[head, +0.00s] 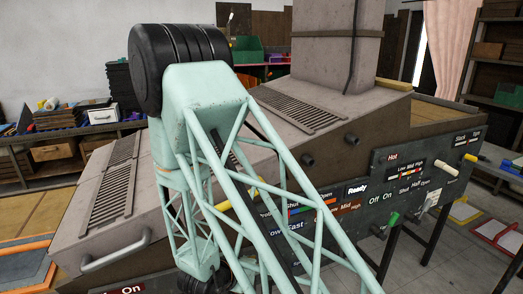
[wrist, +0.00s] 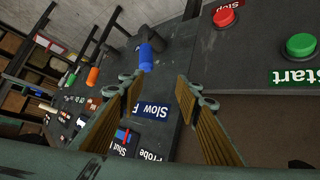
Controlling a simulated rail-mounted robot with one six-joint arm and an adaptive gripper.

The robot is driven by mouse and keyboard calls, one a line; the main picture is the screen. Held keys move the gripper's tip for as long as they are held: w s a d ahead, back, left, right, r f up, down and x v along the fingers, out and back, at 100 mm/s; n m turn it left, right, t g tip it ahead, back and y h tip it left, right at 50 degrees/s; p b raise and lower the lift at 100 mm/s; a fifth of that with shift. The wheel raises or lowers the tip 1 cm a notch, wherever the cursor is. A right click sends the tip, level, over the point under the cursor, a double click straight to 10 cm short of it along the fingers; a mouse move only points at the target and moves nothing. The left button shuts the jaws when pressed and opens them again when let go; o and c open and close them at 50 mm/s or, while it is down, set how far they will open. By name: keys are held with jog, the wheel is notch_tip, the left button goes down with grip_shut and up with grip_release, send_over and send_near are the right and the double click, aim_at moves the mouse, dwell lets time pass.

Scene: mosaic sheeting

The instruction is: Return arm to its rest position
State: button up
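My gripper (wrist: 158,82) shows in the wrist view with its two brown ribbed fingers spread apart and nothing between them. A blue knob (wrist: 146,55) on the dark control panel appears just beyond the left fingertip; I cannot tell how far away it is. A label reading "Slow" (wrist: 155,112) shows between the fingers. In the head view my pale green lattice arm (head: 262,170) slants across the machine toward the lower right. My gripper is not visible there.
The panel carries a red Stop button (wrist: 225,16) and a green Start button (wrist: 300,45). In the head view the large grey machine (head: 135,240) has vent grates, a front handle (head: 115,252) and a control panel (head: 425,165) with protruding knobs. Shelves with boxes stand behind.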

notch_tip(320, 180, up, 21)
jog(key=s+a+g+y, duration=0.2)
jog(key=s+y, duration=0.1)
jog(key=y, duration=0.4)
jog(key=s+d+r+n, duration=0.1)
jog(key=s+d+r, duration=0.3)
jog(key=s+r, duration=0.25)
jog(key=s+d+r+n+g, duration=0.1)
jog(key=s+d+r, duration=0.3)
jog(key=s, duration=0.6)
jog(key=s+d+r+g+h, duration=0.1)
jog(key=s+d+r, duration=0.4)
jog(key=s+d, duration=0.4)
jog(key=s+d+r+n+g, duration=0.1)
jog(key=s+d+r, duration=0.3)
jog(key=s, duration=0.9)
jog(key=d, duration=0.3)
jog(key=shift+s+r+n+h, duration=0.15)
jog(key=shift+r+n+h, duration=0.15)
jog(key=shift+h, duration=0.1)
jog(key=shift+c, duration=0.4)
dwell(0.5)
